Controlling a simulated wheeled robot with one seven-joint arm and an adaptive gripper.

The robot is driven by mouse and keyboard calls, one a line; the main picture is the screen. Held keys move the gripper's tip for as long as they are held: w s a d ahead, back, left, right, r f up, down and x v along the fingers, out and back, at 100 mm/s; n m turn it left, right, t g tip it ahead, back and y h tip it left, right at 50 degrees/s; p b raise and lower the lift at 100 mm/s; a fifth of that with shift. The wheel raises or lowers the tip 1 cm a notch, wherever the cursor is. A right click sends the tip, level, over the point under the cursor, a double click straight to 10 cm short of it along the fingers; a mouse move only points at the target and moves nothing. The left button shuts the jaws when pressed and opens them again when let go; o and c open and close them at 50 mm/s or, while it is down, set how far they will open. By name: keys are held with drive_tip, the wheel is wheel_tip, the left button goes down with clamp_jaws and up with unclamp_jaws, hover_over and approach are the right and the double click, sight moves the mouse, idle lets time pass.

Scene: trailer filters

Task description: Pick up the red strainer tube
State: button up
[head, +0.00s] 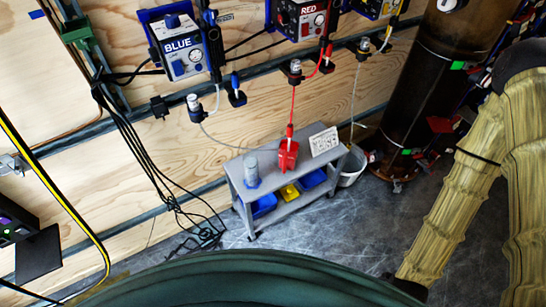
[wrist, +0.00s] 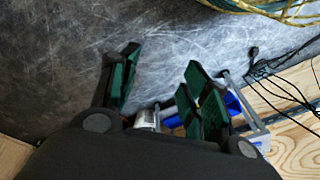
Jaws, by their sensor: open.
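A red piece (head: 288,156), which looks like the red strainer tube, sits at the back of the grey cart's top (head: 272,188). A red hose (head: 293,108) runs from it up to the box marked RED (head: 304,17). My gripper (wrist: 160,62) is open in the wrist view, with green-padded fingers apart and only grey floor between their tips. I do not make out the red piece in the wrist view. I do not see my gripper in the head view.
A grey cylinder with a blue base (head: 251,170) and a white printed card (head: 324,141) are on the cart. Blue bins (head: 264,205) are on its lower shelf. A white bucket (head: 351,166) stands beside it. Dark cables (head: 140,150) hang at the left. Floor in front is clear.

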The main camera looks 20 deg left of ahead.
drive_tip(key=w+a+f+n+t+y+b, duration=0.1)
drive_tip(key=w+a+f+t+b, duration=0.25)
drive_tip(key=w+a, duration=0.4)
drive_tip(key=n+t+y+b, duration=0.6)
drive_tip(key=t+y+b, duration=0.35)
drive_tip(key=b, duration=0.75)
approach(291, 131)
drive_tip(key=shift+h, duration=0.25)
drive_tip(key=x, duration=0.4)
drive_tip(key=shift+w+a+r, duration=0.1)
drive_tip(key=shift+w+a, duration=0.1)
drive_tip(key=shift+a, duration=0.25)
drive_tip(key=shift+b+x, duration=0.75)
drive_tip(key=shift+x, duration=2.35)
drive_tip(key=shift+w+d+r, duration=0.1)
clamp_jaws()
